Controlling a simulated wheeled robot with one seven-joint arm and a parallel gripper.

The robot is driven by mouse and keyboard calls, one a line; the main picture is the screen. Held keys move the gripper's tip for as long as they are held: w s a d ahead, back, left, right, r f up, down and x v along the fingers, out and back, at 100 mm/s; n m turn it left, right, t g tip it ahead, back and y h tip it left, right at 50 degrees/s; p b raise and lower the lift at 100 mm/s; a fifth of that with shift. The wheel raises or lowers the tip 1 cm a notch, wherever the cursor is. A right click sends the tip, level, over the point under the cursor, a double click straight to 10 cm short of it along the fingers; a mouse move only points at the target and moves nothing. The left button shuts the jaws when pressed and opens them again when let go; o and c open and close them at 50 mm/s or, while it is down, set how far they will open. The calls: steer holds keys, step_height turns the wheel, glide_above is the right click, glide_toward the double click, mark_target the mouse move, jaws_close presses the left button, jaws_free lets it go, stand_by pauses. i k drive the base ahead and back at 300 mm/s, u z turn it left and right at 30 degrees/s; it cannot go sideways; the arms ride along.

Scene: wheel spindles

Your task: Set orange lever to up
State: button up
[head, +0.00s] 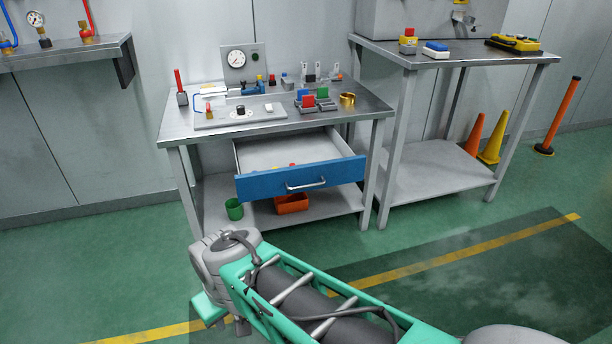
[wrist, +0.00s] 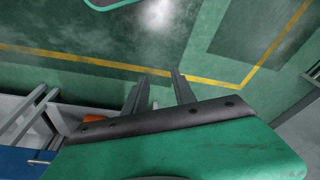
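A flat control panel (head: 240,114) lies on the left workbench, with a small orange-red handle (head: 208,107) near its left end. The handle looks like a short lever, but it is too small to tell its position. A thin red upright stick (head: 178,80) on a grey block stands behind it to the left. My gripper's two dark fingers (wrist: 159,78) are apart with nothing between them in the wrist view. The gripper is low over the floor in front of the workbench, well away from the panel. The panel does not show in the wrist view.
A blue-fronted drawer (head: 300,179) stands pulled out below the benchtop. A green cup (head: 234,209) and an orange bin (head: 292,204) are on the lower shelf. A second table (head: 455,52) stands to the right, with cones behind it. The floor in front is clear.

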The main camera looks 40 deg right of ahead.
mark_target(339, 76)
steer(key=z, duration=0.3)
steer(key=k, duration=0.1)
steer(key=z, duration=0.2)
steer(key=i, duration=0.9)
steer(key=z, duration=0.85)
